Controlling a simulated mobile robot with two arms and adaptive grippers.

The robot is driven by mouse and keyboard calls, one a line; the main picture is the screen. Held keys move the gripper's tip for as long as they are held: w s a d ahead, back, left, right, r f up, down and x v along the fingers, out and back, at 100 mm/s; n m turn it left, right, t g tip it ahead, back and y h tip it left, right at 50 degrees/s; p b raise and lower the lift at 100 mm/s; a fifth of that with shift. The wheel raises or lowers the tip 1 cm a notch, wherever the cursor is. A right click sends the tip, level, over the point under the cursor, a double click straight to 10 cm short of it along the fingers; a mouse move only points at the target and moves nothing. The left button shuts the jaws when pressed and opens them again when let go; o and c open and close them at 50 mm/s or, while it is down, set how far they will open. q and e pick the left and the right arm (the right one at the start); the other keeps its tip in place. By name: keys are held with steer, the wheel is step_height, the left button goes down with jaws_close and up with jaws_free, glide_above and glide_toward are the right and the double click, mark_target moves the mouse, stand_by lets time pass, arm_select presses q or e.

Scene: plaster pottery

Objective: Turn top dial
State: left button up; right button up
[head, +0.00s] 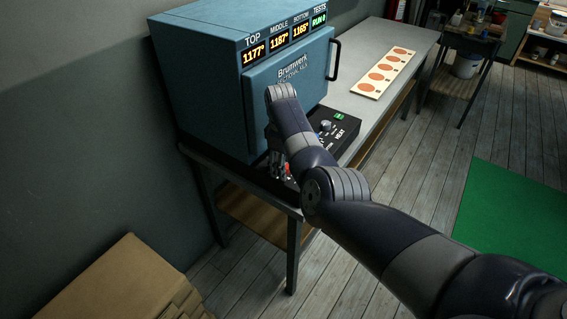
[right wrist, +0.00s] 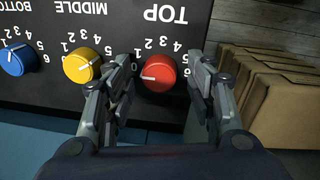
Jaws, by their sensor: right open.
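The top dial is a red knob (right wrist: 158,73) under the upside-down label TOP in the right wrist view. Its white pointer mark faces left, near the low numbers. My right gripper (right wrist: 165,75) is open, with one finger on each side of the red knob; I cannot tell whether they touch it. In the head view my right arm reaches to the control panel (head: 338,135) in front of the blue kiln (head: 215,90), and the arm hides most of the panel's left part. My left gripper is not in view.
A yellow knob (right wrist: 82,66) sits close beside the left finger, and a blue knob (right wrist: 17,60) is farther left. The kiln stands on a grey table (head: 390,45) with a board of orange discs (head: 386,72). Cardboard boxes (head: 125,280) are at lower left.

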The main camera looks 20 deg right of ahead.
steer(key=c, duration=1.1)
arm_select(q)
steer(key=shift+s+f, duration=0.1)
steer(key=shift+s, duration=1.15)
steer(key=shift+w, duration=0.15)
